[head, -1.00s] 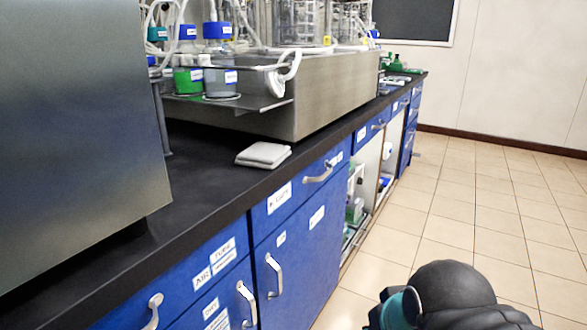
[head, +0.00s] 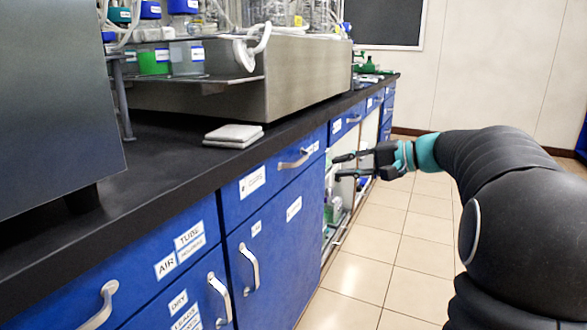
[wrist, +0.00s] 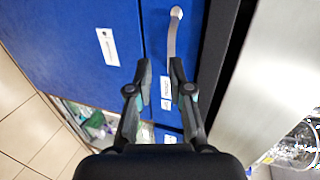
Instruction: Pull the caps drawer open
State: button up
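The drawer I take to be the caps drawer (head: 268,184) is a blue front under the black counter, with a white label too blurred to read surely. It looks shut. Its curved silver handle (head: 294,160) shows in the head view, and a silver handle also shows in the wrist view (wrist: 174,32). My gripper (head: 339,167) is open and empty, to the right of this handle in the head view. In the wrist view my gripper (wrist: 160,72) has its fingers apart, with the handle's near end just beyond the right fingertip. I cannot tell whether they touch.
A blue cabinet door (head: 275,240) lies below the drawer. The black counter (head: 165,165) overhangs the fronts and carries a folded white cloth (head: 233,135) and a steel bioreactor base (head: 300,80). An open shelf (head: 338,205) lies beyond. The tiled floor (head: 385,250) is clear at right.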

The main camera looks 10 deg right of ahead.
aim_at(304, 160)
jog(key=shift+t+y, duration=0.5)
jog(key=w+a, duration=0.2)
jog(key=w, duration=0.1)
jog(key=w+a+f, duration=0.1)
jog(key=w+a, duration=0.2)
jog(key=w+a+f+b, duration=0.1)
jog(key=w+a, duration=0.1)
jog(key=w, duration=0.2)
jog(key=shift+a, duration=0.4)
grip_shut()
